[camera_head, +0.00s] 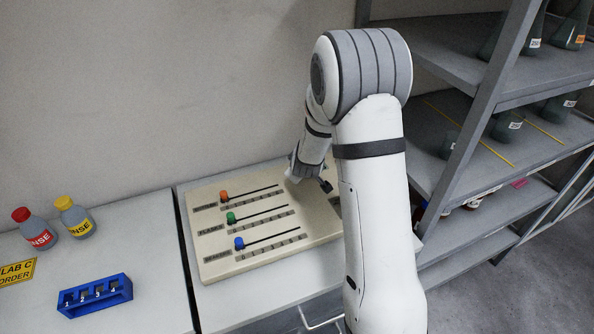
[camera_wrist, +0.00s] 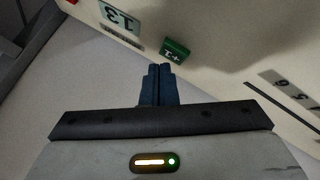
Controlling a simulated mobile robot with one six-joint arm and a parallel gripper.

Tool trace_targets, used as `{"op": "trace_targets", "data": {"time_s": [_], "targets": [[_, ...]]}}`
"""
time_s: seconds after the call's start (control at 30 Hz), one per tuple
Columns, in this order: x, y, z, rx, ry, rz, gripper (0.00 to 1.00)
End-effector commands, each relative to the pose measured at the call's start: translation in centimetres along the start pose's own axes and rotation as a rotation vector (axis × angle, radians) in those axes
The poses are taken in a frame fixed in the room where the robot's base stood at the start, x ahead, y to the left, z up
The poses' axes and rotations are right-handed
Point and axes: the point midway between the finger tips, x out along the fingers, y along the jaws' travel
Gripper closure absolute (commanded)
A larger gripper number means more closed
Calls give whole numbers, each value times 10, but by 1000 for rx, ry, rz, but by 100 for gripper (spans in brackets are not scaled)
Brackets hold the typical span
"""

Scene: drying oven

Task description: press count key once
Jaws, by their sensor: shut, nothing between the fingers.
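The count key looks to be the green key marked +1 (camera_wrist: 174,49) on the beige panel (camera_wrist: 225,62), upside down in the wrist view. Beside it is a small display (camera_wrist: 119,17), also upside down, that appears to read 13. My gripper (camera_wrist: 159,69) is shut and empty. Its dark blue fingertips point at the panel just short of the green key and slightly to its left in the picture; I cannot tell whether they touch anything. In the head view my gripper (camera_head: 326,186) is over the right part of the panel (camera_head: 217,266), and my arm hides the key there.
The panel carries orange (camera_head: 225,196), green (camera_head: 231,217) and blue (camera_head: 239,243) slider knobs. A blue rack (camera_head: 95,296) and two rinse bottles (camera_head: 37,232) stand on the left table. Shelves with flasks (camera_head: 480,85) rise at the right.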

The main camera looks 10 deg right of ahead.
Motion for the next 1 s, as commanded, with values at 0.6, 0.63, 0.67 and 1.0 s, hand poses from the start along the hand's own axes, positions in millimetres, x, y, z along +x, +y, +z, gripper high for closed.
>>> {"op": "trace_targets", "data": {"time_s": [0.6,0.63,0.67,1.0], "targets": [[-16,11,-12,0,1,1,100],[-18,13,-14,0,1,1,100],[-20,15,-15,0,1,1,100],[-39,28,-29,0,1,0,100]]}}
